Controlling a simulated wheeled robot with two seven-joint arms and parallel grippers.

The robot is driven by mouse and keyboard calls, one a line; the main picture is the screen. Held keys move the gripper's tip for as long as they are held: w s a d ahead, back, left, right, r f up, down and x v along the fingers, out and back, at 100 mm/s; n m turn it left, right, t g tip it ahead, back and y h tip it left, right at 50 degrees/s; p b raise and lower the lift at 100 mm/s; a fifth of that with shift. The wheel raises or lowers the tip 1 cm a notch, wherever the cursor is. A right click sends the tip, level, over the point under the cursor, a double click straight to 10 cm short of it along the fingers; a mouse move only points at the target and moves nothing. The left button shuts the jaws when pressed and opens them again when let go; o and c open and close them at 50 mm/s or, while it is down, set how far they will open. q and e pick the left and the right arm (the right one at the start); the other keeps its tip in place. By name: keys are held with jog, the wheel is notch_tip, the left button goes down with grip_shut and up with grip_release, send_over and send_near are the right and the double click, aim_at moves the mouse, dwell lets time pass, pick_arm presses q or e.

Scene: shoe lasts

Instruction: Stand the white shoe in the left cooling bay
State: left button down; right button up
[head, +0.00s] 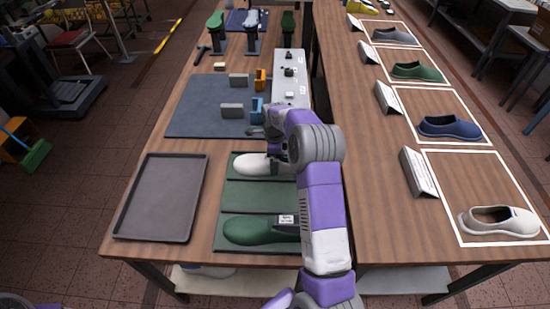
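A white shoe-shaped piece (252,164) lies on its side or sole on a dark green board (258,194), toe to the left. Its right end is hidden by my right gripper (270,146), which is over that end; whether the fingers grip it cannot be told. A green shoe-shaped piece (252,230) lies on the board's near part, its right end partly behind my arm. Another white shoe (500,222) sits in a white-outlined square on the right table. No bay is clearly marked as the left cooling bay. My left gripper is not in view.
A grey tray (160,198) lies empty at left. A blue-grey mat (200,115) holds grey blocks and orange and blue holders. Stands with shoe forms and a hammer (201,54) are farther back. Blue (450,127), green and grey shoes fill other outlined squares with signs.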

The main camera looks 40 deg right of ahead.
notch_tip(320, 180, up, 8)
jog(key=shift+f+p, duration=0.2)
jog(key=shift+p, duration=0.35)
dwell(0.3)
